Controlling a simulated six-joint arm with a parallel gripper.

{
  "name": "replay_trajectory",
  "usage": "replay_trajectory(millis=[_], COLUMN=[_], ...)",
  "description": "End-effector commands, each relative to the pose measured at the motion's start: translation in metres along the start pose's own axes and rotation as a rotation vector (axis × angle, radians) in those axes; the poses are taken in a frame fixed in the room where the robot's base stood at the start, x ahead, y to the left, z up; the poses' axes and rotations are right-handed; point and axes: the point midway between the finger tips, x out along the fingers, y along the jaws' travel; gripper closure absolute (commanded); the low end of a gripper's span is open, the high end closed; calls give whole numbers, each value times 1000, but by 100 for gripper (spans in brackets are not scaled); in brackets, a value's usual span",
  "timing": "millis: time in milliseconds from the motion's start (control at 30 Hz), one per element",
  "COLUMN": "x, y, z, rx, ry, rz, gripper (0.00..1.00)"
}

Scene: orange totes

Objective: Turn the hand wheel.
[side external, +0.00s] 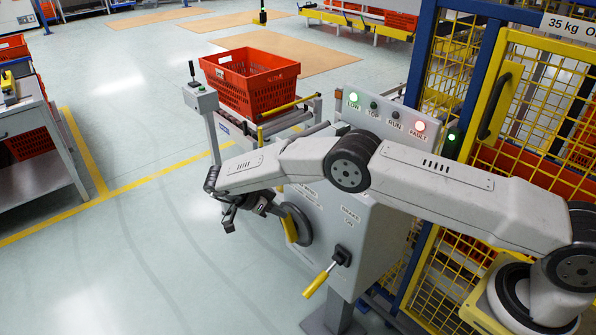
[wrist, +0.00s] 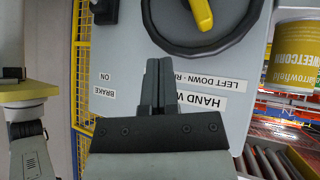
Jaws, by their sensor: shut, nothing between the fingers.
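The hand wheel (side external: 307,232) is a dark disc on the front of a grey control cabinet (side external: 371,230), with a yellow handle (side external: 289,228). In the wrist view the wheel's dark rim (wrist: 196,50) is cut off by the top edge, and its yellow handle (wrist: 202,13) shows there. My gripper (side external: 268,207) is left of the wheel in the side view. In the wrist view its fingers (wrist: 160,66) are together and empty, below the rim in the picture. They hide part of the hand wheel label (wrist: 206,102). Contact with the wheel cannot be told.
A brake lever (side external: 318,281) with a yellow grip juts from the cabinet below the wheel. A red tote (side external: 250,82) stands behind on a conveyor. A yellow mesh fence (side external: 452,78) is at right.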

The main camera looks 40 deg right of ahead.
Motion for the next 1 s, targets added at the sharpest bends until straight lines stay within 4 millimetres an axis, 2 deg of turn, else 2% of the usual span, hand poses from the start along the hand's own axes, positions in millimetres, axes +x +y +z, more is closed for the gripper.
replay_trajectory(millis=[267,500,800,1000], x=[3,2,-5,-11], y=[22,39,59,68], z=[18,31,49,58], rx=[297,552,840,967], ry=[202,315,344,308], rz=[-150,-354,-677,-845], gripper=[100,100,100,100])
